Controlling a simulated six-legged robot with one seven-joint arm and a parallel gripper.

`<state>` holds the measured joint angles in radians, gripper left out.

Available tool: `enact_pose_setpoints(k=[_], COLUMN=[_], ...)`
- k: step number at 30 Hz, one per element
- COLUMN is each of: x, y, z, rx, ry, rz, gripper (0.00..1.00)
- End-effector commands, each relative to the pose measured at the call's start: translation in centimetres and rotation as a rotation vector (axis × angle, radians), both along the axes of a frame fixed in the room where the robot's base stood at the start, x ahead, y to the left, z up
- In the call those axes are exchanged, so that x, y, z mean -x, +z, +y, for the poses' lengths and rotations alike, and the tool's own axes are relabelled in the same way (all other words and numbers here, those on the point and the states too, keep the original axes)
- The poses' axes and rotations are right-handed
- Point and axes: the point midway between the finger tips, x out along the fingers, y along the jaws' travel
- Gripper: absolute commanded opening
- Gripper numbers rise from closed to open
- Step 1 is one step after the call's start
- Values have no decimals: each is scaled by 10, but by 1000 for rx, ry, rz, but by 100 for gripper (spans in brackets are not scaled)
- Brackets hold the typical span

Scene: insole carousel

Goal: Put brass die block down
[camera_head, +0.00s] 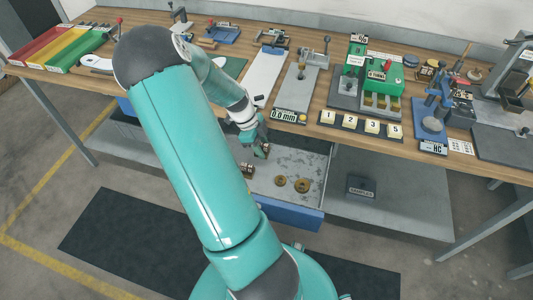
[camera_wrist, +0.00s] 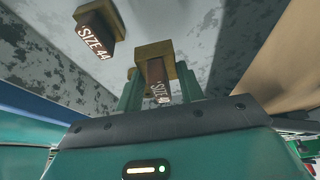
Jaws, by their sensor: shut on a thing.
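My gripper (camera_head: 260,143) is shut on a brass die block (camera_head: 265,151) with a brown labelled face. In the wrist view the held brass die block (camera_wrist: 153,50) sits between my two green fingers (camera_wrist: 160,88); its label starts with "SIZE", and the number is hard to read. The block is at the left part of an open drawer (camera_head: 313,165) with a worn grey floor. I cannot tell whether it touches that floor. A second die block (camera_head: 247,170), marked "SIZE 44" in the wrist view (camera_wrist: 94,30), lies in the drawer, apart from the held one.
The wooden bench top (camera_head: 225,55) overhangs the drawer's back. A dark box (camera_head: 361,188) stands on the lower shelf (camera_head: 395,205) to the right.

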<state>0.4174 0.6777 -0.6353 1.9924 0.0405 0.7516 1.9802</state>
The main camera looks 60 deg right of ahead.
Motion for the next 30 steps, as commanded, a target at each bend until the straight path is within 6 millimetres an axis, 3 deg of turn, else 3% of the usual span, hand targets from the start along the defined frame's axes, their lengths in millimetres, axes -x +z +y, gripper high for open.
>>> enact_pose_setpoints(k=[8,14,25,26,28,30], x=[12,11,10,10,10,10], y=[-22,-49,-54,-54,-54,-54], z=[-15,-15,-15,-15,-15,-15], rx=[-1,0,1,1,1,1], ry=[-1,0,0,0,0,0], rz=[0,1,0,-1,-1,-1], gripper=[1,1,1,42,55,60])
